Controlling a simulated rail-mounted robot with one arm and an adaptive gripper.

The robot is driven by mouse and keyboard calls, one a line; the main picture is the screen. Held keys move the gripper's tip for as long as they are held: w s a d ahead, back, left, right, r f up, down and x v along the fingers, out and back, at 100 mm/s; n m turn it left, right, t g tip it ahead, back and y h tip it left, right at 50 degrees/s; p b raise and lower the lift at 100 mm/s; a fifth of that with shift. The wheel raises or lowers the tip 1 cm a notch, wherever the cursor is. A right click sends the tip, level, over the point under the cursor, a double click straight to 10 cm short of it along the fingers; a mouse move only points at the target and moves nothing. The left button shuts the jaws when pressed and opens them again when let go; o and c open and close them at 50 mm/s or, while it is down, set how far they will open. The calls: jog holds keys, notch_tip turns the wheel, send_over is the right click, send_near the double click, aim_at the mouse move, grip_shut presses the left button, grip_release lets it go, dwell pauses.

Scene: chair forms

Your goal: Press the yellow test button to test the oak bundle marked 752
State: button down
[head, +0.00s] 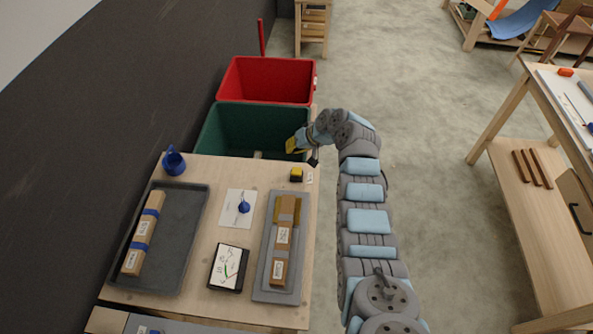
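The yellow test button (296,174) is a small yellow-topped block with a dark base near the table's far right corner. A wooden bundle (283,238) with white labels lies lengthwise on a grey plate (263,286), beside a yellowish part at its far end. Another wooden bundle (143,233) with blue bands lies in the dark grey tray at left. The label numbers are too small to read, so I cannot tell which is 752. My gripper (298,147), with yellow at its end, is over the table's far edge, beyond the button and apart from it. Its fingers are unclear.
A white-faced meter (228,267), a paper sheet with a blue object (243,207) and a blue cup-like item (174,161) are on the table. Green (216,132) and red (266,80) bins stand behind. Open floor lies right of my arm, before another wooden table (521,100).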

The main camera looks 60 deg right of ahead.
jog(key=b, duration=0.4)
send_over(293, 170)
notch_tip(293, 170, down, 7)
jog(key=shift+r, duration=0.1)
jog(key=shift+d+f+b, duration=0.1)
jog(key=shift+f+b, duration=0.65)
jog(key=shift+f, duration=0.05)
jog(key=shift+f, duration=0.2)
dwell(0.5)
jog(key=shift+f+b, duration=0.25)
jog(key=shift+b, duration=0.3)
jog(key=shift+f+b, duration=0.85)
jog(key=shift+f, duration=0.15)
dwell(1.1)
jog(key=shift+r, duration=0.2)
jog(key=shift+r+p, duration=0.85)
jog(key=shift+r, duration=0.45)
jog(key=shift+r+p, duration=1.25)
jog(key=shift+r, duration=1.2)
